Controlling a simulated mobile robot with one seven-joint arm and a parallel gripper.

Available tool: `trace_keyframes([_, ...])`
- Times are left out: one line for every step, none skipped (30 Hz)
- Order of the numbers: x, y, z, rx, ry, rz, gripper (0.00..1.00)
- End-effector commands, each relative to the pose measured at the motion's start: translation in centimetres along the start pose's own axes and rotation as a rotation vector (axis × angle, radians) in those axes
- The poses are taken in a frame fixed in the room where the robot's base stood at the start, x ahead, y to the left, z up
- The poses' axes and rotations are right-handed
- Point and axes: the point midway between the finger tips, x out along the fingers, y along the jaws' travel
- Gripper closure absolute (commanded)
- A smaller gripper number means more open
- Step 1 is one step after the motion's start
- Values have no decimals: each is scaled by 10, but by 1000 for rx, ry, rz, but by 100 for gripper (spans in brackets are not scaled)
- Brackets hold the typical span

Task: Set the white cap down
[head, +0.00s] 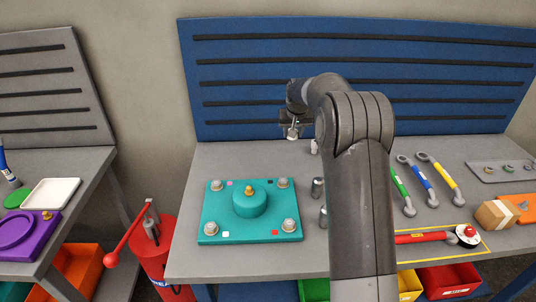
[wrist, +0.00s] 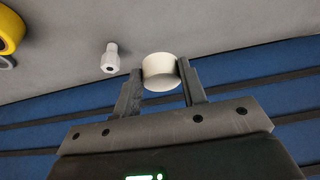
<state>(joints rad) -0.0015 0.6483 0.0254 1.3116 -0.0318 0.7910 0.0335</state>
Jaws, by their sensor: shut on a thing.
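The white cap (wrist: 160,70) is a short round piece between the two fingers of my gripper (wrist: 162,82) in the wrist view. My gripper is shut on it. In the head view my gripper (head: 292,128) is above the back part of the bench, near the blue back panel, behind and right of the teal plate. The cap is small there and partly hidden by the fingers. I cannot tell its exact height above the bench.
The teal plate (head: 249,228) with a raised round middle and bolts lies left of my arm. Small grey cylinders (head: 317,188) stand beside it. A pale stepped peg (wrist: 109,58) is near the cap in the wrist view. Coloured-handled wrenches (head: 422,180) lie on the right.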

Motion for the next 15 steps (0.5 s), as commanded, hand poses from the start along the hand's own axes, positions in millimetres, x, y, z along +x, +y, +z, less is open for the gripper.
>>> trace_keyframes([-2, 12, 2, 5, 1, 2, 83])
trace_keyframes([-2, 16, 3, 6, 2, 2, 83])
trace_keyframes([-2, 20, 4, 7, 2, 3, 83])
trace_keyframes([-1, 22, 5, 8, 1, 3, 83])
trace_keyframes([1, 21, 5, 7, 1, 3, 83])
trace_keyframes([4, 18, 5, 6, 0, 3, 83])
trace_keyframes([7, 14, 4, 5, 0, 2, 83])
trace_keyframes([11, 9, 4, 3, 0, 2, 83])
trace_keyframes([18, 1, 3, 3, -1, 2, 83])
trace_keyframes([23, -5, 2, 3, -1, 2, 83])
trace_keyframes([28, -12, 0, 2, -2, 2, 83])
trace_keyframes([34, -20, -1, 4, -1, 2, 83])
trace_keyframes([40, -27, -2, 3, -1, 2, 83])
trace_keyframes([45, -33, -4, 3, -1, 3, 83])
trace_keyframes([51, -41, -5, 4, 0, 3, 83])
